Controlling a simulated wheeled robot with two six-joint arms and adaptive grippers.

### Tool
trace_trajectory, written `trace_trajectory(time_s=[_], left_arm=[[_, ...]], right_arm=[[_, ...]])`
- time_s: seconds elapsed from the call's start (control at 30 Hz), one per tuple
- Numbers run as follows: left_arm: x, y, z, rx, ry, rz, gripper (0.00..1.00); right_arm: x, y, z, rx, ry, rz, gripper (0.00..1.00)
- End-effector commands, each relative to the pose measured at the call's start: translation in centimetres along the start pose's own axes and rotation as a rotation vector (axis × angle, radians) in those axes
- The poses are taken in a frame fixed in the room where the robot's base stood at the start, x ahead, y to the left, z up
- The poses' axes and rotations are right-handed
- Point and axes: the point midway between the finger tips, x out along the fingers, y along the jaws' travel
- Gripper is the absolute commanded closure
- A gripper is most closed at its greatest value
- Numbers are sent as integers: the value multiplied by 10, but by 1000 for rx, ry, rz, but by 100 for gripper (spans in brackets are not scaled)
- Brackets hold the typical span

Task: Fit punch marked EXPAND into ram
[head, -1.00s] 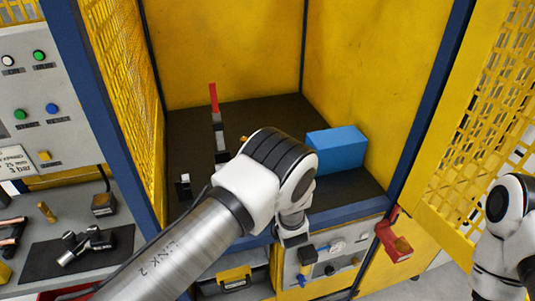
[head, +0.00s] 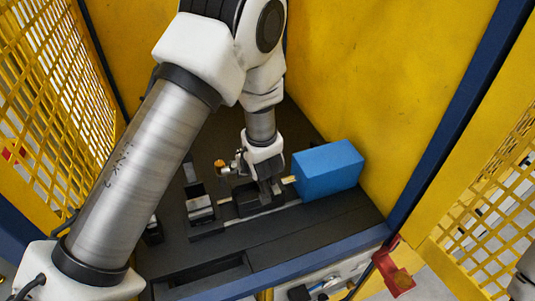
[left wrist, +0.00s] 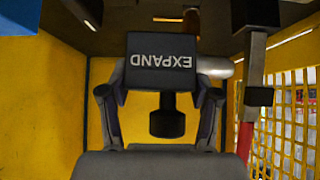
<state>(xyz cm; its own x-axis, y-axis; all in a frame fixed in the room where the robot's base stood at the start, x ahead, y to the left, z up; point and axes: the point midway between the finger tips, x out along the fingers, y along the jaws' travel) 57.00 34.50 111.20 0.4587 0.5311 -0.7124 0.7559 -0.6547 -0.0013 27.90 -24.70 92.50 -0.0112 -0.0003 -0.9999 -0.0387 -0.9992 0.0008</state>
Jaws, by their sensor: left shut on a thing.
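The dark punch marked EXPAND (left wrist: 162,78) is between the fingers of my left gripper (left wrist: 160,98) in the left wrist view, its lettering upside down. My left gripper (head: 266,188) is shut on it, low inside the press enclosure. In the head view the punch is hard to tell from the dark fingers. A short pale rod (head: 289,180), seemingly the ram, sticks out of the blue block (head: 328,169) toward the gripper. A pale rod end (left wrist: 215,68) shows behind the punch in the left wrist view; contact or seating cannot be told. My right gripper is out of view.
A dark bench with upright fixtures (head: 199,208) and a brass-coloured part (head: 220,165) lies left of the gripper. A red lever (left wrist: 245,140) stands close on the right in the left wrist view. Yellow walls and mesh doors enclose the space; a red bracket (head: 394,268) is in front.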

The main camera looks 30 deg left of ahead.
Motion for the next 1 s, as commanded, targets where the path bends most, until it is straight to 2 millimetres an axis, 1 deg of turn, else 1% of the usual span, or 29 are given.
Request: trace_trajectory(time_s=[0.03, 0.1, 0.43, 0.57, 1.0], left_arm=[[-4, -4, 0, -4, -14, -3, 100], [-5, -6, 2, -5, -23, -5, 100], [-5, -5, 3, -6, -22, -5, 100], [1, -5, 8, -5, -21, -5, 100], [32, -5, 40, -6, -21, -5, 100]], right_arm=[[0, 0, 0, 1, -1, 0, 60], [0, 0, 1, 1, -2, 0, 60], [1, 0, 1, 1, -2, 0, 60], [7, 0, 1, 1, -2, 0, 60], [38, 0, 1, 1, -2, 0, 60]])
